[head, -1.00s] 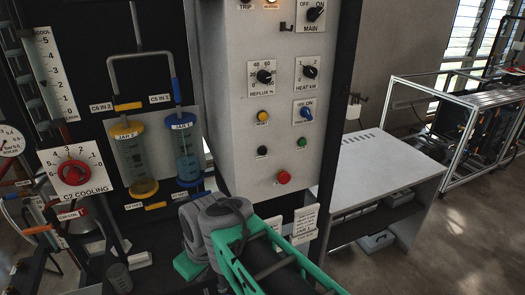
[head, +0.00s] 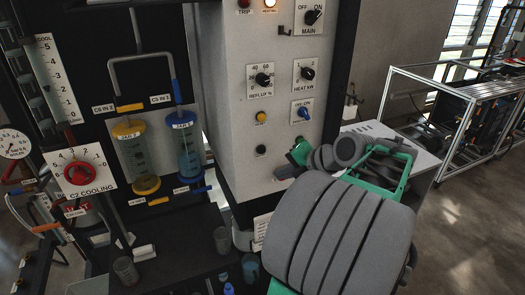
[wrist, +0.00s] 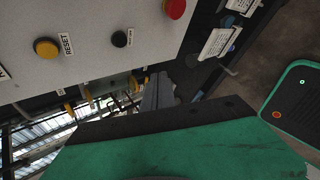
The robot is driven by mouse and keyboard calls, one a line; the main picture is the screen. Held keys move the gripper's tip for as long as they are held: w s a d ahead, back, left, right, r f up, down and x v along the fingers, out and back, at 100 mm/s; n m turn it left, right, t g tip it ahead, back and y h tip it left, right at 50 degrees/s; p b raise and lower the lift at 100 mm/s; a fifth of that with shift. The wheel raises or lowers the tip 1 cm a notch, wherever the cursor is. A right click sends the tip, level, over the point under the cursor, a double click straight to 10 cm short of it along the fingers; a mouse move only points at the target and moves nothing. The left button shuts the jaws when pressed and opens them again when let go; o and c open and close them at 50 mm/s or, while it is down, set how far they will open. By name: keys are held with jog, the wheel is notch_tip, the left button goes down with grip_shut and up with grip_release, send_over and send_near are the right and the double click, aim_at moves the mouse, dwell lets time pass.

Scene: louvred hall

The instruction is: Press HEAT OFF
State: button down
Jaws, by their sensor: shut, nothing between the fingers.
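The grey control panel (head: 228,90) carries a small black button (head: 261,150) below a yellow button (head: 260,117). The black button (wrist: 119,38) also shows in the wrist view, with a label too small to read. The yellow button there (wrist: 47,47) is labelled RESET. A red button (wrist: 175,8) is at the top edge of the wrist view. My gripper (wrist: 158,88) is shut and empty, apart from the buttons in that view. In the head view my arm covers the lower right of the panel, hiding the green and red buttons.
Knobs for REFLUX (head: 264,80) and HEAT kW (head: 307,74), a blue switch (head: 303,113) and the MAIN switch (head: 313,17) sit higher on the panel. Jars (head: 137,150) and the C2 COOLING dial (head: 78,175) are left. A framed bench (head: 450,110) stands right.

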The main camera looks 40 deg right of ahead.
aim_at(262, 150)
jog(key=shift+w+d+p, duration=0.35)
jog(key=shift+w+d, duration=0.05)
jog(key=shift+w, duration=1)
jog(key=shift+w+d+p, duration=0.3)
jog(key=shift+w+d, duration=0.1)
jog(key=shift+w, duration=1.05)
jog(key=shift+w+d+p, duration=0.35)
jog(key=shift+w+d, duration=0.05)
jog(key=shift+w, duration=1)
jog(key=shift+w+d+b, duration=0.15)
jog(key=shift+w+b, duration=0.25)
jog(key=shift+b, duration=0.1)
